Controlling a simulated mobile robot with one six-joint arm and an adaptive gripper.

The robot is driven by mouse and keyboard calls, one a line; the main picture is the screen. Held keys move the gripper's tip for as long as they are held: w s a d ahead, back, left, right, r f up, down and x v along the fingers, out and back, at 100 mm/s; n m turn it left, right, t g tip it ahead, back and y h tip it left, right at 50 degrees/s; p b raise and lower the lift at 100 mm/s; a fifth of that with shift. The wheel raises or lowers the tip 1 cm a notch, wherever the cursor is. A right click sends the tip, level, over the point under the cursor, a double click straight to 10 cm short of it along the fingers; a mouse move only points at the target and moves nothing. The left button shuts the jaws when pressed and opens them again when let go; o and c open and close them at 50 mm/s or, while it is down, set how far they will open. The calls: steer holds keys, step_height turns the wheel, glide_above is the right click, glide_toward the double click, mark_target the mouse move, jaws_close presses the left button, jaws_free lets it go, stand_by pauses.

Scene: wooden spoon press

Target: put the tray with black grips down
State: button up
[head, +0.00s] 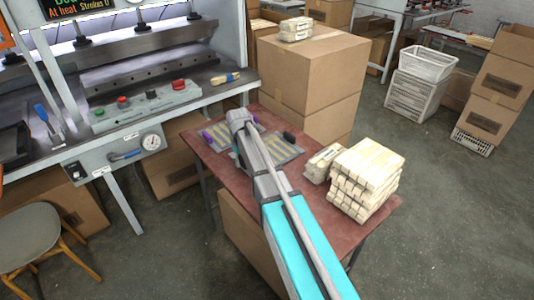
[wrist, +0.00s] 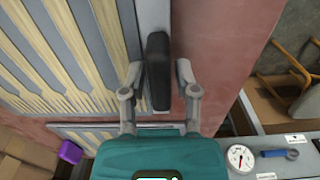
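One black grip (head: 289,137) shows in the head view at the tray's right end. In the wrist view the tray (wrist: 152,14) fills the upper left, and its other black grip (wrist: 158,70) stands between my fingers. In the head view my arm hides most of the gripper and the near end of the tray.
A second tray (wrist: 85,131) with a purple grip (wrist: 70,152) lies close beside the first. Stacked pale bundles (head: 366,178) stand on the table (head: 240,187) to the right. The press bench (head: 150,113) with its gauge (head: 150,141) is on the left; cardboard boxes (head: 313,70) stand behind.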

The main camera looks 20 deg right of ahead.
jaws_close()
steer(key=shift+r, duration=0.15)
step_height(320, 180, up, 3)
steer(key=p, duration=0.3)
steer(key=shift+f, duration=0.2)
steer(key=s+r+p, duration=1)
steer(key=s, duration=0.4)
steer(key=shift+d, duration=0.3)
